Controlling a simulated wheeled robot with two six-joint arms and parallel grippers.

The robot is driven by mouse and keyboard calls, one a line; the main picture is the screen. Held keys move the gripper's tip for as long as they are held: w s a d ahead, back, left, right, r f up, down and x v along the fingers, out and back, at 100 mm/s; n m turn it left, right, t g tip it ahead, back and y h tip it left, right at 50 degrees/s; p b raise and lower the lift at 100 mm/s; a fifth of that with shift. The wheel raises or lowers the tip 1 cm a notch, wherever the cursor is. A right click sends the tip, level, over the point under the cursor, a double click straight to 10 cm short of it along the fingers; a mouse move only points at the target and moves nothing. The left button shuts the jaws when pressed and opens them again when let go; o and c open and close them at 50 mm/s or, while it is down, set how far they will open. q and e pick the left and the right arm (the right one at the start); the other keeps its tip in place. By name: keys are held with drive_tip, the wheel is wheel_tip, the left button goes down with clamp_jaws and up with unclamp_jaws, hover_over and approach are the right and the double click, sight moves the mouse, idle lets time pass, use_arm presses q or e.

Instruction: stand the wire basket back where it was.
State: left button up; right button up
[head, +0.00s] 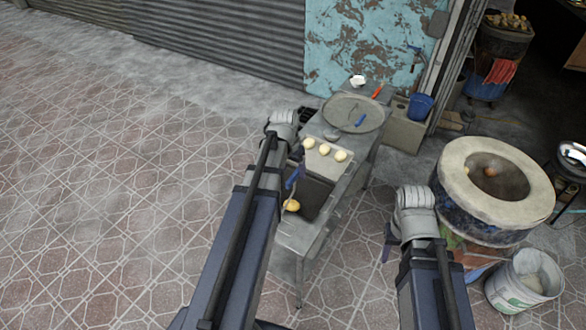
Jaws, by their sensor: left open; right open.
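I cannot clearly make out the wire basket. A small dark, slatted thing (308,116) shows at the far left edge of the metal work table (294,238), just right of my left gripper; I cannot tell whether it is the basket. My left gripper (284,122) is open, over the table's left edge, its fingers mostly hidden by my own wrist. My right gripper (404,222) is open and apart from the table, between it and the barrel oven (452,178). Nothing is seen in either gripper.
Dough balls (324,149), a round plate (345,104) and a blue-handled tool (295,178) are on the table. A white bucket (510,290) stands by the oven. A blue bucket (420,106) sits on a block (402,132). The tiled floor at left is clear.

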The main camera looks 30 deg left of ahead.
use_arm(q)
drive_tip(key=shift+s+r+p, duration=0.2)
drive_tip(key=shift+r+p, duration=0.7)
drive_tip(key=shift+r, duration=0.15)
drive_tip(key=s+d+g, duration=0.1)
drive_tip(key=s+d, duration=0.8)
drive_tip(key=d, duration=0.5)
drive_tip(key=s+d+f+m+b, duration=0.1)
drive_tip(key=s+d+f+b, duration=0.1)
drive_tip(key=f+b, duration=0.5)
drive_tip(key=s+d+f+m+y+b, duration=0.1)
drive_tip(key=d+f+b, duration=0.4)
drive_tip(key=f+b, duration=0.2)
drive_tip(key=s+d+f+g+b, duration=0.1)
drive_tip(key=s+d+f+b, duration=0.1)
drive_tip(key=f+b, duration=0.6)
drive_tip(key=shift+s+d+m, duration=0.35)
drive_tip(key=shift+d+m, duration=0.05)
drive_tip(key=shift+d, duration=0.35)
